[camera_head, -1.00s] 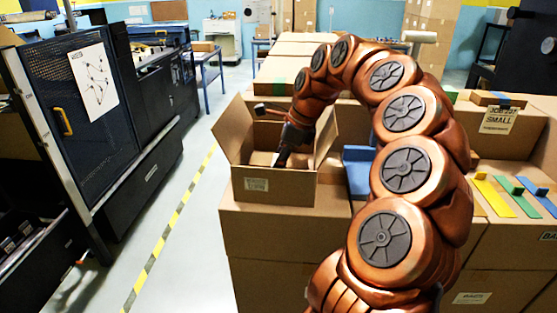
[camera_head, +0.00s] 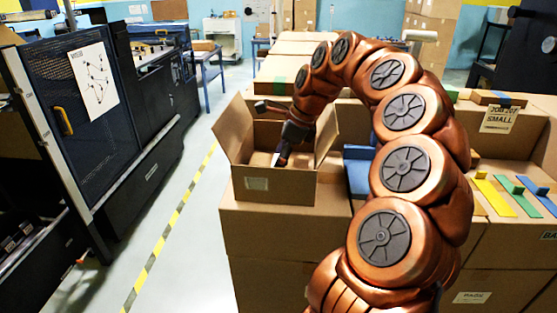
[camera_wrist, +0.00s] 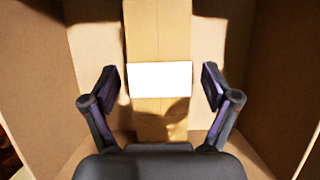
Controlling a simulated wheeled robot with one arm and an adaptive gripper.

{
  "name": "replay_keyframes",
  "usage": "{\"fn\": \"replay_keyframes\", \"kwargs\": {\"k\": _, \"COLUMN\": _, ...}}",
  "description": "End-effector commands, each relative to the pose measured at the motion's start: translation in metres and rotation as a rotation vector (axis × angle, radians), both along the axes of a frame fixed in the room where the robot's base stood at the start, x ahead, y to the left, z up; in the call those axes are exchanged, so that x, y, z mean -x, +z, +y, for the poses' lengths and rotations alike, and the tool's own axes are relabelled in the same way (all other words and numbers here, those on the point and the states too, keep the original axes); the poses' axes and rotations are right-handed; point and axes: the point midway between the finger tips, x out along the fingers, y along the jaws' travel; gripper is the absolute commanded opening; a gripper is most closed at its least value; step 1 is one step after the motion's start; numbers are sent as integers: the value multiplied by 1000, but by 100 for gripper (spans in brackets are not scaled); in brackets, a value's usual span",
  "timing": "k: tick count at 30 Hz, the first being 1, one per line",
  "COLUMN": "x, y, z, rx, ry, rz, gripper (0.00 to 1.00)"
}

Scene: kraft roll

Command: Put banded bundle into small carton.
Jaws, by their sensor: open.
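The banded bundle (camera_wrist: 160,35) is a long tan kraft block with a white band (camera_wrist: 160,79) across it. In the wrist view it lies inside an open carton, upright in the picture between my fingers. The open carton (camera_head: 285,188), with raised flaps and a small label, stands in the middle of the head view; it appears to be the small carton. My gripper (camera_wrist: 160,85) is open, one finger on each side of the band, with a gap on both sides. In the head view my gripper (camera_head: 280,158) reaches down into the carton, whose front wall hides most of the bundle.
The carton stands on large closed boxes (camera_head: 270,235). A blue piece (camera_head: 358,172) is right of it, partly behind my arm. A sign reading SMALL (camera_head: 499,119) and yellow, green and blue strips (camera_head: 493,197) are farther right. Dark machines (camera_head: 85,130) line the left.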

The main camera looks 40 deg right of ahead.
Motion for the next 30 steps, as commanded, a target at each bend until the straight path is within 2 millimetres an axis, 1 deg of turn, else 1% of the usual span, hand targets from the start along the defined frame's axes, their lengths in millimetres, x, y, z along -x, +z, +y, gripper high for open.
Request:
{"fn": "replay_keyframes", "kwargs": {"k": 2, "x": 1, "y": 4, "z": -3, "rx": 1, "ry": -3, "rz": -1, "gripper": 87}}
{"fn": "replay_keyframes", "kwargs": {"k": 7, "x": 6, "y": 23, "z": -9, "rx": 4, "ry": -3, "rz": -5, "gripper": 87}}
{"fn": "replay_keyframes", "kwargs": {"k": 18, "x": 15, "y": 58, "z": -19, "rx": 2, "ry": -3, "rz": -5, "gripper": 87}}
{"fn": "replay_keyframes", "kwargs": {"k": 27, "x": 22, "y": 79, "z": -25, "rx": 0, "ry": 0, "rz": 0, "gripper": 87}}
{"fn": "replay_keyframes", "kwargs": {"k": 28, "x": 24, "y": 87, "z": -27, "rx": 0, "ry": -2, "rz": 1, "gripper": 87}}
{"fn": "replay_keyframes", "kwargs": {"k": 30, "x": 26, "y": 96, "z": -30, "rx": 0, "ry": -4, "rz": 2, "gripper": 87}}
